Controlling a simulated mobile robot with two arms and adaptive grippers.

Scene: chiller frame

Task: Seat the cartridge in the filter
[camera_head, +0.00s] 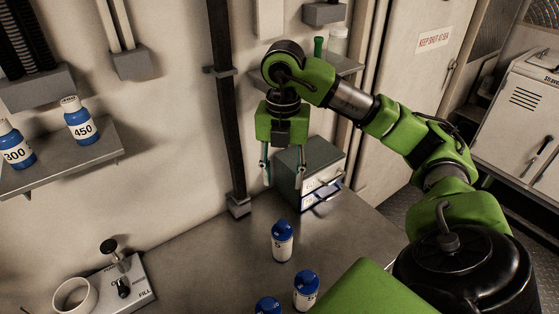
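My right gripper (282,176) hangs pointing down, its two slim fingers apart with nothing seen between them. It is in front of the back wall, beside a grey-green drawer box, above the worktop. I cannot pick out a cartridge or a filter for certain. Blue-and-white bottle-like containers are in view: one (282,241) stands on the worktop below the gripper, and another (306,291) stands nearer. A third (268,306) is cut off by the bottom edge. My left gripper is not in view.
The drawer box (310,158) stands against the wall. A plate marked FILL (143,290) with a knob and a white round cup (75,297) is at lower left. A left shelf (62,164) holds bottles marked 300 (16,147) and 450 (82,124).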

